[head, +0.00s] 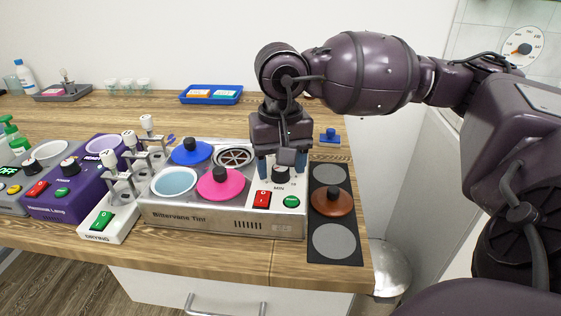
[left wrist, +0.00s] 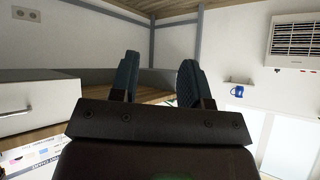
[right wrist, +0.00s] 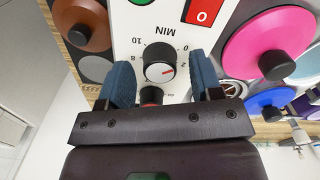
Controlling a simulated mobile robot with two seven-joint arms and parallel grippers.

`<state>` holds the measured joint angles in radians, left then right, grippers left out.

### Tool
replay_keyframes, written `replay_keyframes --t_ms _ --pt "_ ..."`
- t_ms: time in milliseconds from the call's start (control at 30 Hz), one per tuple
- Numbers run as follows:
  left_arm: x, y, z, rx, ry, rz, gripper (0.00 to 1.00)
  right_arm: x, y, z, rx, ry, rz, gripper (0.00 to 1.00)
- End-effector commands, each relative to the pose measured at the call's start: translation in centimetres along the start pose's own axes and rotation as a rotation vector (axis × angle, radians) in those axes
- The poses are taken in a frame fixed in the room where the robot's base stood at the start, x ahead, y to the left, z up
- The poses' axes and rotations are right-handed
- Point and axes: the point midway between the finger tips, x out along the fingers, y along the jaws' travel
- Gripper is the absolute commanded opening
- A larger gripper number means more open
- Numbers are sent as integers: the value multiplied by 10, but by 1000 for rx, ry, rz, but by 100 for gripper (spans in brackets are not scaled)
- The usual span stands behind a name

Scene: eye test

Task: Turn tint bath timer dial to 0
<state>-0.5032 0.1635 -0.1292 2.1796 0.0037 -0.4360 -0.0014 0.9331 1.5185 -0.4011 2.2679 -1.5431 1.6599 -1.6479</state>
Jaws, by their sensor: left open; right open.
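The tint bath (head: 180,218) is a silver-grey unit labelled "Bittervane Tint". Its timer dial (head: 279,173) is a black knob at the right of its top face. In the right wrist view the dial (right wrist: 158,60) has a red pointer mark, turned toward the 2, with 0 beside it. My right gripper (head: 281,162) points down over the dial. Its open fingers show on either side of the dial in the right wrist view, with a gap at each side; I cannot tell their height exactly. My left gripper (left wrist: 158,65) is open and empty, away from the bench.
A red switch (head: 262,199) and green button (head: 291,201) sit in front of the dial. Pink (head: 216,186) and blue (head: 185,155) lids are to its left. A dark mat (head: 318,250) with a brown lid (head: 332,203) lies right.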

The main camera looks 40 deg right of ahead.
Motion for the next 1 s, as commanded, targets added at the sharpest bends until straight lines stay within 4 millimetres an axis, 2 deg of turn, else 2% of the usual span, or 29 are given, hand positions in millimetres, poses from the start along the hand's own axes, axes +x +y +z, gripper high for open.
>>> replay_keyframes --t_ms 167,433,700,1000 --pt "0 0 -4 0 7 0 43 -9 0 0 0 2 -1 59" --pt "-3 -1 -18 0 37 -1 43 -56 0 0 0 7 -5 59" --pt "-6 0 -21 -1 42 0 43 -96 0 0 0 4 -4 59" --pt "-10 0 -15 -5 28 -3 43 -109 0 0 0 0 -1 59"
